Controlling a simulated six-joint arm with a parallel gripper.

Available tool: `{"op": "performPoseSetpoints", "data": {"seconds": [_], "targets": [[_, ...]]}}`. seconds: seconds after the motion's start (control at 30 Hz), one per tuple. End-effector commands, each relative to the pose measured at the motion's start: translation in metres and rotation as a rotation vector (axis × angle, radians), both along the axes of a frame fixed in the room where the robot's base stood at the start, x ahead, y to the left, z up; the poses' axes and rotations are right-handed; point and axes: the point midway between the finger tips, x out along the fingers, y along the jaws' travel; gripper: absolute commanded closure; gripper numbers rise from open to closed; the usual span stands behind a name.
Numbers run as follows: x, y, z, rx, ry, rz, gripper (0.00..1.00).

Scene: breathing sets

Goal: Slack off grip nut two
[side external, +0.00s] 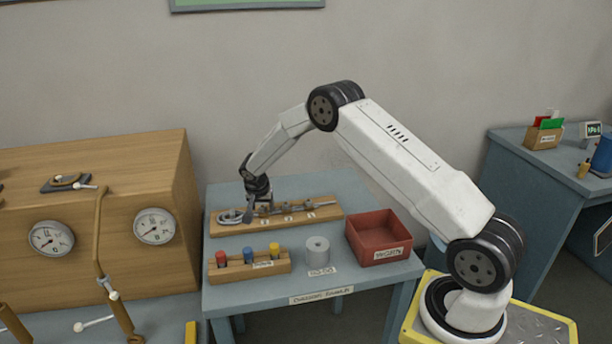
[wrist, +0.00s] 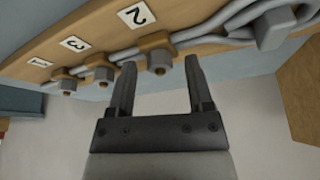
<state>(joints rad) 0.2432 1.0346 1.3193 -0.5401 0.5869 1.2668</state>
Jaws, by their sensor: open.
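A wooden board (side external: 225,231) on the blue-grey table carries a grey bent metal fitting and a row of grip nuts with number cards. In the side view my gripper (side external: 252,208) hangs over the board's left part.
In front of the board stand a wooden rack (side external: 277,266) with coloured plugs, a grey cylinder (side external: 317,251) and a red bin (side external: 380,238). A wooden cabinet with gauges (side external: 154,226) stands left.

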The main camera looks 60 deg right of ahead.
Motion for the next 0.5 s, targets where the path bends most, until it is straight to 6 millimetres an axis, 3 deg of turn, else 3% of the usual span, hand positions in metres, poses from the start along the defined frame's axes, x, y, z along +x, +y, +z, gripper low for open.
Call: {"op": "performPoseSetpoints", "data": {"seconds": [0.07, 0.27, 0.5], "targets": [[0.0000, 0.0000, 0.0001, 0.000, 0.000, 0.000, 0.34], [-0.0001, 0.0001, 0.0003, 0.000, 0.000, 0.000, 0.98], [0.0000, 0.0002, 0.0005, 0.000, 0.000, 0.002, 1.00]]}}
